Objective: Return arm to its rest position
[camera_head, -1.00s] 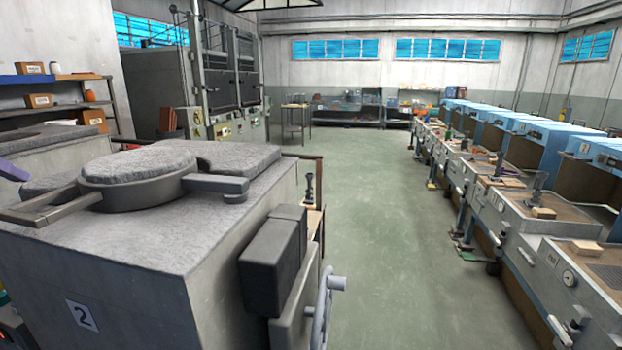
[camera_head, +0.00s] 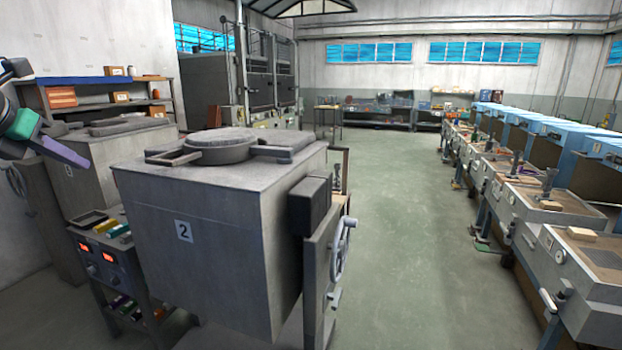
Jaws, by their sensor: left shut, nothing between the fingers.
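My left arm comes in at the far left edge, dark with a blue-edged joint. My left gripper (camera_head: 74,158), with green and purple parts, is shut and empty. It is raised in the air, left of the grey furnace marked 2 (camera_head: 200,255) and, in the picture, in front of a second grey furnace (camera_head: 115,165). The round lid (camera_head: 221,146) lies flat on top of furnace 2, with its bars reaching out to the sides. My right gripper is not in view.
A control stand (camera_head: 98,262) with red displays is left of furnace 2. A handwheel (camera_head: 341,250) is on the furnace's right side. Shelves with boxes (camera_head: 120,97) stand behind at left. Blue workstations (camera_head: 545,140) line the right. The green floor (camera_head: 420,230) between is open.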

